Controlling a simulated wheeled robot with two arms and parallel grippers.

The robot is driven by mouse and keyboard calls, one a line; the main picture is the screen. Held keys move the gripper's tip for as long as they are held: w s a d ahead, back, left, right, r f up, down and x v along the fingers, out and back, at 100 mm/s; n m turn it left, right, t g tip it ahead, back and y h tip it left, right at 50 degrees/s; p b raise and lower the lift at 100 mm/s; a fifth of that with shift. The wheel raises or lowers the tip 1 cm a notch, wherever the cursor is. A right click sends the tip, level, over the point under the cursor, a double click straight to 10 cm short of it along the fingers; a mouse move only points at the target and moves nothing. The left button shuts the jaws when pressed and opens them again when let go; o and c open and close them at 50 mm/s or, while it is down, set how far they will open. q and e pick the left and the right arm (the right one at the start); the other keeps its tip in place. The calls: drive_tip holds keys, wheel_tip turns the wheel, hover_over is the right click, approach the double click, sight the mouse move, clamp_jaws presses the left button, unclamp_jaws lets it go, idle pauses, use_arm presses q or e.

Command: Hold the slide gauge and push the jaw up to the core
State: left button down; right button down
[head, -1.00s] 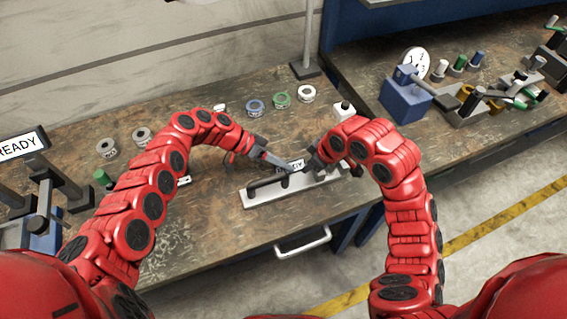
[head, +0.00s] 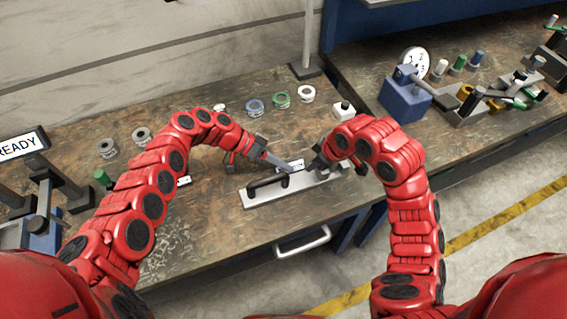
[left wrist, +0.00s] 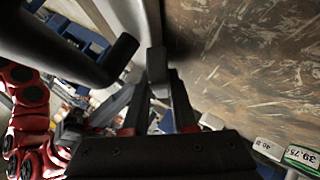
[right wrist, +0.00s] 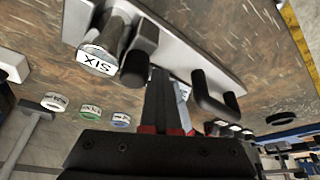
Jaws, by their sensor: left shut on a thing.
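The slide gauge (head: 300,187) is a long pale metal bar with a black handle, lying on the bench between my arms. Its plate (right wrist: 190,35) and a black handle (right wrist: 213,98) show in the right wrist view. My left gripper (head: 290,170) is shut on a small grey block (left wrist: 157,60) at the gauge, beside a black handle (left wrist: 115,60). My right gripper (head: 318,163) is close to the gauge's right part; its fingers (right wrist: 163,80) look closed together. A grey piece with a white "SIX" face (right wrist: 97,60) is on the plate; I cannot tell whether it is the core.
Blue (head: 255,107), green (head: 281,99) and white (head: 306,93) ringed spools stand behind the gauge, with grey ones (head: 141,136) at left. A white block (head: 344,111) stands behind my right wrist. A "READY" sign (head: 18,147) is at far left.

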drive_tip(key=shift+s+a, duration=0.35)
drive_tip(key=shift+a, duration=0.55)
wheel_tip(320, 180, up, 7)
idle(0.4)
use_arm(q)
drive_tip(key=c, duration=0.6)
unclamp_jaws()
drive_tip(key=shift+c, duration=0.2)
drive_tip(key=shift+a, duration=0.1)
